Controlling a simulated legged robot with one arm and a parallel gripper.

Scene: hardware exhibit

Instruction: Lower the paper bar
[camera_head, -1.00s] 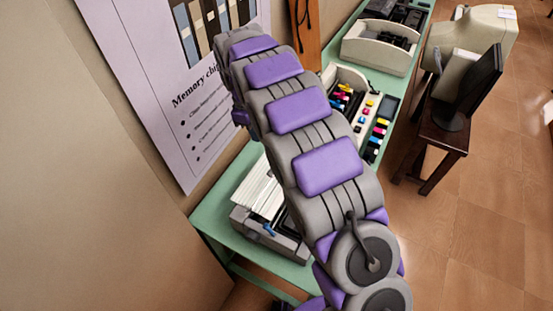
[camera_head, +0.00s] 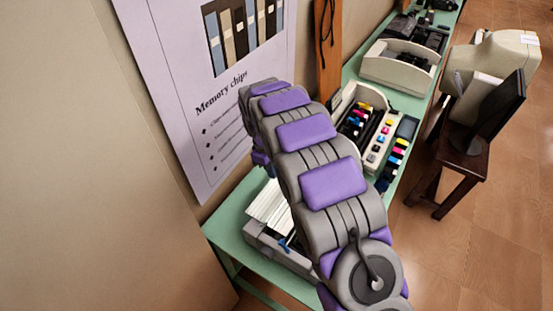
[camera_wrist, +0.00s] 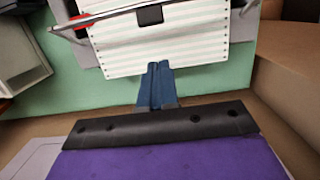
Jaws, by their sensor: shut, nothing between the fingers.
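A dot-matrix style printer (camera_head: 262,238) stands on the green table at the near end, partly hidden behind my arm in the head view. White striped paper (camera_wrist: 165,50) fills the top middle of the wrist view, and shows in the head view (camera_head: 267,204). A thin bar (camera_wrist: 112,13), which looks like the paper bar, crosses the paper at the top of the wrist view, with a dark block at its middle and a red part at its left. My gripper (camera_wrist: 156,68) is shut and empty, its blue fingertips at the paper's near edge; contact cannot be told.
The green table (camera_head: 228,222) runs along the wall under a memory chips poster (camera_head: 215,110). Trays of coloured cartridges (camera_head: 385,140) and a beige machine (camera_head: 400,66) stand farther along. A dark wooden stand with a monitor (camera_head: 495,112) is at the right, with open tiled floor beside it.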

